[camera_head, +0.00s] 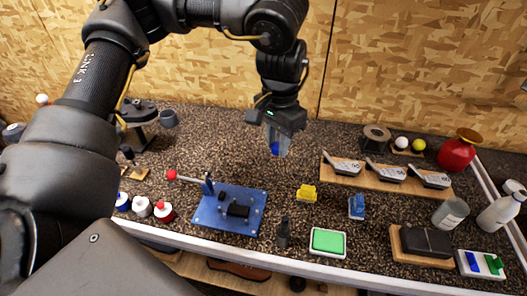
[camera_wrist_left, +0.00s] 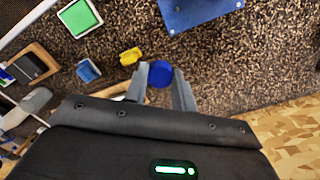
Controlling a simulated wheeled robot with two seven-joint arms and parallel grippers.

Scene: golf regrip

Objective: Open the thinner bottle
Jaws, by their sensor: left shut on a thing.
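My left gripper (camera_head: 277,150) is shut on a small round blue piece (camera_head: 275,149) that looks like a cap. It hangs above the back middle of the dark speckled bench, with no bottle seen under it. The left wrist view shows the blue piece (camera_wrist_left: 160,74) between the two fingertips (camera_wrist_left: 161,84). No readable label marks the thinner bottle. A grey cylindrical container (camera_head: 450,212), a white spray bottle (camera_head: 500,213) and a red rounded container (camera_head: 457,151) stand at the right, apart from the gripper. My right gripper is not in view.
A blue plate with a clamp (camera_head: 229,211) lies front left, near small red- and white-topped bottles (camera_head: 141,205). A yellow block (camera_head: 307,193), a blue block (camera_head: 356,207) and a green pad (camera_head: 328,242) lie in the middle. A wooden board with club heads (camera_head: 385,176) lies behind them.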

